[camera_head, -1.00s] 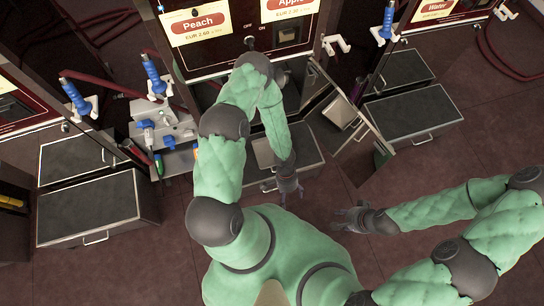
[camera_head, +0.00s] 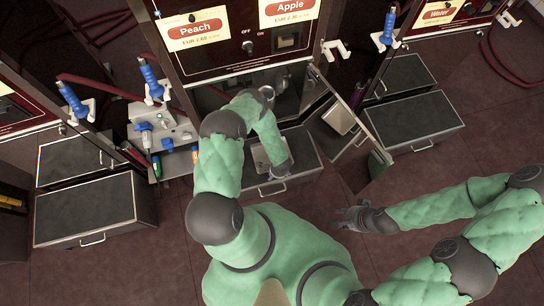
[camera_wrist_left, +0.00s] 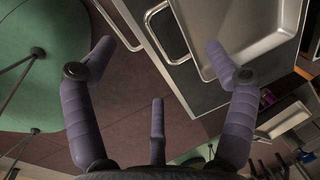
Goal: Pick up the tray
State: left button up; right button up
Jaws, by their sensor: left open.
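A grey metal tray (camera_wrist_left: 278,42) with a raised rim lies on the dark top of a pulled-out drawer (camera_wrist_left: 204,88) in the left wrist view. In the head view a part of the tray (camera_head: 260,161) shows beside my left forearm, which hides the rest. My left gripper (camera_wrist_left: 160,52) is open and empty, its purple fingers spread. One finger is close to the tray's near edge; I cannot tell if they touch. My right gripper (camera_head: 343,217) is open and empty over the floor.
The drawer's handle (camera_wrist_left: 165,32) juts out beside my left fingers. An open cabinet door (camera_head: 352,128) stands right of the drawer. The Peach and Apple dispenser (camera_head: 240,45) rises behind. More drawers (camera_head: 413,121) stand right and left (camera_head: 88,205). Floor (camera_head: 165,260) is free in front.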

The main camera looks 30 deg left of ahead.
pick_arm(q)
notch_tip(320, 180, down, 2)
jog(key=shift+w+a+f, duration=0.15)
jog(key=f+b, duration=0.1)
jog(key=f, duration=0.1)
jog(key=w+f+b, duration=0.1)
jog(key=f+b, duration=0.1)
jog(key=shift+w+a+f, duration=0.1)
jog(key=shift+a+f, duration=0.1)
jog(key=shift+f, duration=0.2)
jog(key=c, duration=1.6)
